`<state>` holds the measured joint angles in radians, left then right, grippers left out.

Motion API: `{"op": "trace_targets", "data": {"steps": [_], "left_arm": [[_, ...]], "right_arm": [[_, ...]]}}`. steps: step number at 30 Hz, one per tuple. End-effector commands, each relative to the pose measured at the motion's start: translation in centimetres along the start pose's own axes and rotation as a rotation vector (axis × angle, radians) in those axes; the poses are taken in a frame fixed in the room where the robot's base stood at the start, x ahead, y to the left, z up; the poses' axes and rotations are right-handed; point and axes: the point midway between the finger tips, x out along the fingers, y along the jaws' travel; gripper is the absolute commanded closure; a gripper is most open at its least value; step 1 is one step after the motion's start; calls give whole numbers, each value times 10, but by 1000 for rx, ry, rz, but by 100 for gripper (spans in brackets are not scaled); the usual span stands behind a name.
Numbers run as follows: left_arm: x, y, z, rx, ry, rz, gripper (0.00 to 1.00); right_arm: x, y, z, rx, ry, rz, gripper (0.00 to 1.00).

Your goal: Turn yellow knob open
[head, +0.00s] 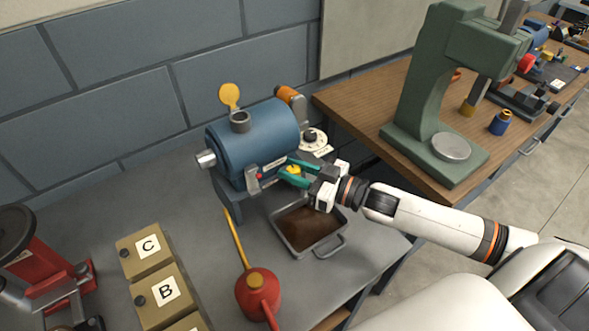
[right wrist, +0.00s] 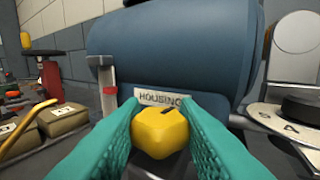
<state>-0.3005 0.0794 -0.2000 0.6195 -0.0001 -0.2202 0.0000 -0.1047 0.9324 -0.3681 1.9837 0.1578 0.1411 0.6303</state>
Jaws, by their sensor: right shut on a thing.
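The yellow knob (right wrist: 160,132) is on the front of the blue housing (right wrist: 175,50), under a label reading HOUSING. A dark mark shows on the knob's top. My right gripper (right wrist: 162,140) is shut on the knob, with a teal finger on each side of it. In the head view the knob (head: 294,169) shows between the teal fingers of the right gripper (head: 293,172), low on the front of the housing (head: 255,140). My left gripper is not in view.
A dark-filled pan (head: 345,243) sits below the housing. A red oil can (head: 258,293) with a long yellow spout stands in front. Boxes marked C (head: 146,250) and B (head: 163,291) are at left. A dial (head: 313,138) is right of the housing. A green press (head: 425,90) stands on the wooden bench.

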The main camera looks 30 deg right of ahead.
Motion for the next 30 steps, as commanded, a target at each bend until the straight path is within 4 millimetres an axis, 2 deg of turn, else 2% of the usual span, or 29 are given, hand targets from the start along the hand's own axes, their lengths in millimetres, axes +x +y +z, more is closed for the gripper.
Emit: {"op": "trace_targets", "data": {"steps": [9, 22, 23, 24, 26, 30], "left_arm": [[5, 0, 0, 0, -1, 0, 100], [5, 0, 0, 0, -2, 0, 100], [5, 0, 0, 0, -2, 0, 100], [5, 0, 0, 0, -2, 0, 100], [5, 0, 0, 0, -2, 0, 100], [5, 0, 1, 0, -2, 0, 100]], "right_arm": [[0, -1, 0, -3, -1, 97, 94], [1, 0, 1, -1, -3, 108, 94], [1, 0, 1, -1, -3, 108, 68], [1, 0, 1, -1, -3, 108, 62], [1, 0, 1, -1, -3, 108, 52], [1, -1, 1, -1, -2, 107, 52]]}}
